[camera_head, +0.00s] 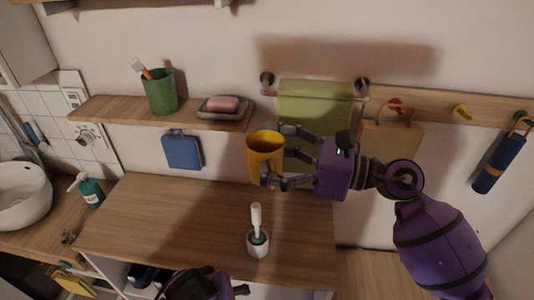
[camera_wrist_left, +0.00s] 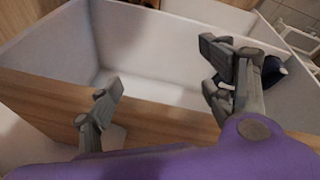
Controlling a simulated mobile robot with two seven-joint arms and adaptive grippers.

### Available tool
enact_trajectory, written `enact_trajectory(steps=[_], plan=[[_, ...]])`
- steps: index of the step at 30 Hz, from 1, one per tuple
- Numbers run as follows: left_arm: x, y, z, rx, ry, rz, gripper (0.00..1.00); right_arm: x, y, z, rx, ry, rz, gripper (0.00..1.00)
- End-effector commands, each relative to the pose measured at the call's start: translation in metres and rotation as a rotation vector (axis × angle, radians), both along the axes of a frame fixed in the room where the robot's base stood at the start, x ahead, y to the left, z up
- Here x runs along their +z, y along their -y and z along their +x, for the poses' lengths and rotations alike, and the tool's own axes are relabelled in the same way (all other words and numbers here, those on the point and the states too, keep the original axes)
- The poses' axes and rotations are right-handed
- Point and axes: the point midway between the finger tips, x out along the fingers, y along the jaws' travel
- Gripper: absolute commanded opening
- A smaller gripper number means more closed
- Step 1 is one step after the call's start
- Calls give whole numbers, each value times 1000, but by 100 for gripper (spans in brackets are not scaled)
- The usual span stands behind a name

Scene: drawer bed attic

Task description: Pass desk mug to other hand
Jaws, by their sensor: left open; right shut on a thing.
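The mug is a yellow cup (camera_head: 265,156) in the middle of the head view, held in the air above the wooden counter. My right gripper (camera_head: 277,155) is shut on it from the right, with the fingers at the cup's right side. The cup looks upright with its opening at the top. My left gripper shows at the bottom of the head view (camera_head: 240,290), low in front of the counter. In the left wrist view its two fingers (camera_wrist_left: 165,80) are wide apart and empty, above a white-lined drawer. The cup is not in the left wrist view.
The wooden shelf (camera_head: 120,112) behind holds a green cup (camera_head: 160,92) and a soap dish (camera_head: 224,112). An open drawer (camera_wrist_left: 150,60) lies under my left gripper. The counter's left part is clear.

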Motion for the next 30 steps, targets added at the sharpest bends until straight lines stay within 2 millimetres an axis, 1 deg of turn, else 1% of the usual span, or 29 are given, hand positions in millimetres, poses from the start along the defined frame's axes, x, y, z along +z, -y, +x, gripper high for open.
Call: enact_trajectory(steps=[1,4,6,8,9,11,12,13,14,15,18,21,24,30], plan=[[-17,-25,-8,12,15,56,74,1,0,0,0,1,1,39],[-41,-70,-22,-3,46,183,74,2,0,0,0,2,1,39],[-55,-100,-36,-21,53,273,74,2,0,0,0,2,1,39],[-64,-123,-49,-41,52,347,74,2,0,0,0,2,0,39],[-70,-137,-60,-59,46,391,74,1,0,0,0,2,0,39],[-80,-155,-77,-95,36,452,74,1,0,0,0,2,0,39],[-88,-164,-92,-129,28,480,74,1,0,0,0,2,0,39],[-96,-165,-104,-166,27,487,74,1,0,0,0,1,1,39],[-104,-159,-112,-205,39,469,74,1,0,0,0,1,1,39],[-111,-147,-117,-245,66,435,74,1,0,0,0,1,1,39],[-120,-115,-122,-309,156,339,74,1,0,0,0,1,1,39],[-120,-91,-126,-332,256,277,74,1,0,0,0,2,0,39],[-115,-79,-127,-331,340,253,74,1,0,0,0,1,1,39],[-108,-74,-126,-319,421,252,74,1,0,0,0,2,0,39]])
